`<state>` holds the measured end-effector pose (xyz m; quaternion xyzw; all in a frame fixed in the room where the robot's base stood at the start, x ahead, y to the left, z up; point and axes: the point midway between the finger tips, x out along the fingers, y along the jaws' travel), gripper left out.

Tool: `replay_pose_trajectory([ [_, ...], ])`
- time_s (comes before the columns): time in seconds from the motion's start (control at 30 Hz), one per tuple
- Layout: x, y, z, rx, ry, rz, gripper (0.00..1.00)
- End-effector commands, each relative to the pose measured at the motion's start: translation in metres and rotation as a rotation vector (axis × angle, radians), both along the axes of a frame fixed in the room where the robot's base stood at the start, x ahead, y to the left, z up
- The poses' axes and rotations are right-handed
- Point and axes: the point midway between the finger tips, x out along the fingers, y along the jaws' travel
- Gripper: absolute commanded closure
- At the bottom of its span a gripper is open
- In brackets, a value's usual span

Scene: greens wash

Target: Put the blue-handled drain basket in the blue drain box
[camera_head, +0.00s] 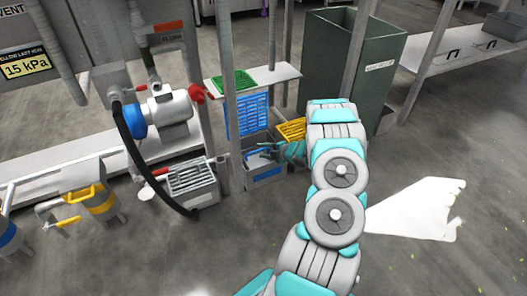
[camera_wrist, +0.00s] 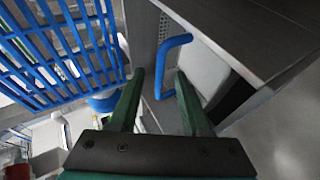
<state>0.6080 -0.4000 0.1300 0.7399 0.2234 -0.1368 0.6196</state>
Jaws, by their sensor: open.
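The blue drain box appears in the head view as a grey box with a blue label (camera_head: 264,174), on the floor below the shelf. A blue bent handle (camera_wrist: 172,55) shows in the wrist view, with a perforated grey surface (camera_wrist: 164,32) beside it, apparently the drain basket. Most of the basket is hidden, and I cannot tell exactly how it sits in the box. My gripper (camera_wrist: 159,73) is open, its two green fingers on either side of the handle's lower end. In the head view my gripper (camera_head: 290,151) is small, just above the box's right side.
A blue slatted rack (camera_head: 247,115) stands behind the box and fills the upper left of the wrist view. A yellow basket (camera_head: 291,130) is close behind my gripper. A grey grated box (camera_head: 192,178) stands left, a green bin (camera_head: 360,65) behind. The right floor is mostly clear.

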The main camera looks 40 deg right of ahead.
Motion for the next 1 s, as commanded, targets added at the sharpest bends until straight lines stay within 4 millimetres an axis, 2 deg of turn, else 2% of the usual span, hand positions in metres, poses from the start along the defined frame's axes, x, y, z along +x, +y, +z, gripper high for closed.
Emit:
replay_pose_trajectory([
  [0.27, -0.002, -0.001, 0.001, -0.001, 0.0, -0.001, 0.52],
  [0.37, -0.01, -0.003, 0.007, 0.0, 0.0, -0.002, 0.52],
  [0.7, -0.056, -0.011, 0.031, -0.002, 0.002, -0.002, 0.52],
  [1.0, -0.068, -0.013, 0.038, 0.0, 0.0, 0.0, 0.52],
])
